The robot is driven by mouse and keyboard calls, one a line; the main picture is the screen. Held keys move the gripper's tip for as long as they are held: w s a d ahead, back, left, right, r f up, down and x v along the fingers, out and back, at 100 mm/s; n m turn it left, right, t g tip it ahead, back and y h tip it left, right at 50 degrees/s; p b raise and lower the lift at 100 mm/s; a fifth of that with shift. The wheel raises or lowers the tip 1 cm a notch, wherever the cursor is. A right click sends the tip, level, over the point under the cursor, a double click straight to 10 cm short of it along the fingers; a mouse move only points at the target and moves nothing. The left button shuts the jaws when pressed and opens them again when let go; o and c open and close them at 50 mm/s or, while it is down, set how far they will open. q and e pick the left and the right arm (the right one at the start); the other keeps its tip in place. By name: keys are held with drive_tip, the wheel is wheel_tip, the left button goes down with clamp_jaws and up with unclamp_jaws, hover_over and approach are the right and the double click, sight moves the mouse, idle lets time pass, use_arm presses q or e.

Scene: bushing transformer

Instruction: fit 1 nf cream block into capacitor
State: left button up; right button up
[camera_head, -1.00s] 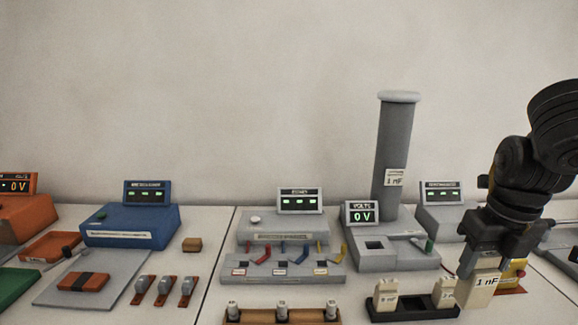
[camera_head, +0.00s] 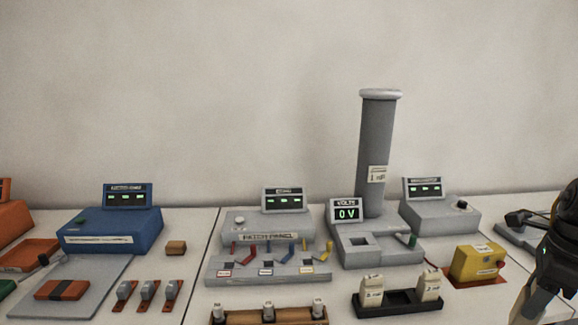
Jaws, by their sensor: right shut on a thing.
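The capacitor is a grey unit (camera_head: 385,250) with a square dark socket in its top, a tall grey column (camera_head: 377,150) behind, and a small display reading 0 V. A label on the column appears to read 1 nF. My right gripper (camera_head: 531,305) is at the lower right edge, partly cut off by the frame. It is shut on the cream block (camera_head: 522,312), of which only a sliver shows. The block is well to the right of the capacitor socket. My left gripper is not in view.
A black rack (camera_head: 400,305) holds two other cream blocks in front of the capacitor. A yellow box (camera_head: 478,263) with a red button stands between the capacitor and my right arm. A patch panel (camera_head: 268,262) is left of the capacitor.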

drive_tip(key=s+d+f+n+b, duration=0.1)
drive_tip(key=s+d+f, duration=0.2)
drive_tip(key=s+f, duration=0.2)
drive_tip(key=s+d+f+n, duration=0.1)
drive_tip(key=s+d+f, duration=0.25)
drive_tip(key=f, duration=0.25)
drive_tip(key=s+a+f+n+b, duration=0.1)
drive_tip(key=s+a+f+n, duration=0.3)
drive_tip(key=a+f, duration=0.8)
drive_tip(key=w+a+f+n+g+b, duration=0.1)
drive_tip(key=w+a+f+n, duration=0.25)
drive_tip(key=a+n, duration=0.4)
drive_tip(key=w+a+f+n+g+b, duration=0.15)
drive_tip(key=a+f+n, duration=0.25)
drive_tip(key=a, duration=0.6)
use_arm(q)
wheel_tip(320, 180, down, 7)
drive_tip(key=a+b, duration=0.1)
drive_tip(key=b, duration=0.1)
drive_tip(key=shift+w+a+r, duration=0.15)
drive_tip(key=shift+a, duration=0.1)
use_arm(e)
drive_tip(key=w+a+r, duration=0.2)
drive_tip(key=w+r, duration=0.9)
drive_tip(key=w, duration=0.1)
drive_tip(key=shift+a+t, duration=0.3)
drive_tip(key=shift+t, duration=0.05)
